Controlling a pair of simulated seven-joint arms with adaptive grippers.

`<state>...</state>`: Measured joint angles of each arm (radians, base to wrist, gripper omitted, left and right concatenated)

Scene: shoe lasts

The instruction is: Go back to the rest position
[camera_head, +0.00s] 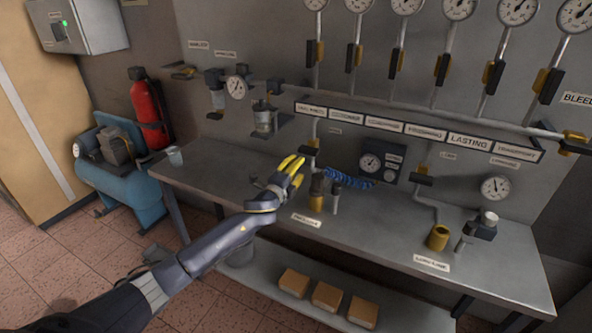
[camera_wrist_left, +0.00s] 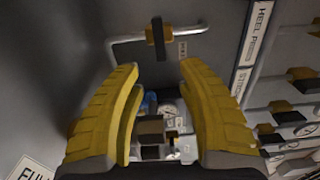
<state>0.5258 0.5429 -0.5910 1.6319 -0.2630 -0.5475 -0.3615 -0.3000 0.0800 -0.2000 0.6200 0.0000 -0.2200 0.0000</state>
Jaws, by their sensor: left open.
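My left gripper (camera_head: 291,171) has yellow fingers and is held over the middle of the grey workbench (camera_head: 215,165), in front of the wall panel. In the left wrist view its two fingers (camera_wrist_left: 160,75) stand apart with nothing held between them. Beyond them are a pipe with a black and yellow valve handle (camera_wrist_left: 157,38) and a gauge. My right gripper shows in neither view.
A brass cup (camera_head: 437,237) sits at the right. A clear cup (camera_head: 174,155) is at the bench's left end. Boxes (camera_head: 327,296) lie on the lower shelf. A blue compressor (camera_head: 125,185) stands at left.

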